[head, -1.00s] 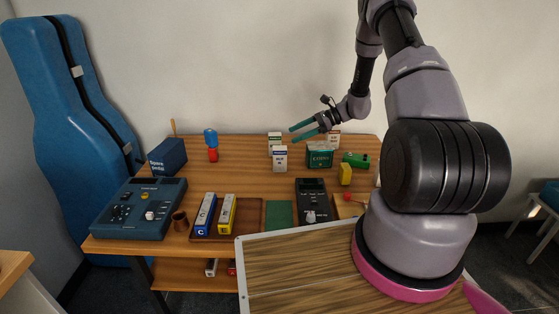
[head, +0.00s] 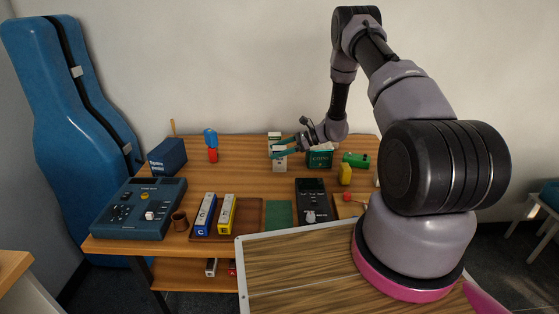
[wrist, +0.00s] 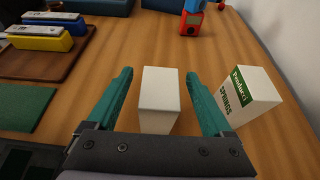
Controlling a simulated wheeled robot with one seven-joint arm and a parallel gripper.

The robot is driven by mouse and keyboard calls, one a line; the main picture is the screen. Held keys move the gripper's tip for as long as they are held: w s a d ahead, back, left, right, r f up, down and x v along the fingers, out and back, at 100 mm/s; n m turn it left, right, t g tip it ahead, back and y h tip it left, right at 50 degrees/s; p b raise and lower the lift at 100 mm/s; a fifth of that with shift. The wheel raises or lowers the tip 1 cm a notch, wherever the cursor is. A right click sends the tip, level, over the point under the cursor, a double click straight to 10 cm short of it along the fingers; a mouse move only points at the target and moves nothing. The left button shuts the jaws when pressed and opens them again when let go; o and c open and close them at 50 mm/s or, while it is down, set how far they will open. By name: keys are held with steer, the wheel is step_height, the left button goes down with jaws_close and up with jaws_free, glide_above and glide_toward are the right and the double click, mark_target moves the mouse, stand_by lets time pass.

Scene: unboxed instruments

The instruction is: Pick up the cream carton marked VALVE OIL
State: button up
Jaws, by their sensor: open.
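A cream carton (wrist: 158,92) stands upright between the two teal fingers of my gripper (wrist: 160,98) in the wrist view, with gaps on both sides. Its faces there look plain, so I cannot read a marking. In the head view the front cream carton (head: 280,165) is partly covered by my gripper (head: 279,152), and its print is too small to read. Another cream carton, marked SPRINGS (wrist: 250,98), stands just right of the right finger; the head view shows its top (head: 274,135) behind. My gripper is open and holds nothing.
A dark green box (head: 320,158), a yellow block (head: 345,174) and a green item (head: 356,159) stand right of the cartons. A black device (head: 313,198) and a brown tray (head: 249,213) lie in front.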

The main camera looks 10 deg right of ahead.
steer(key=shift+x, duration=1.1)
jaws_close()
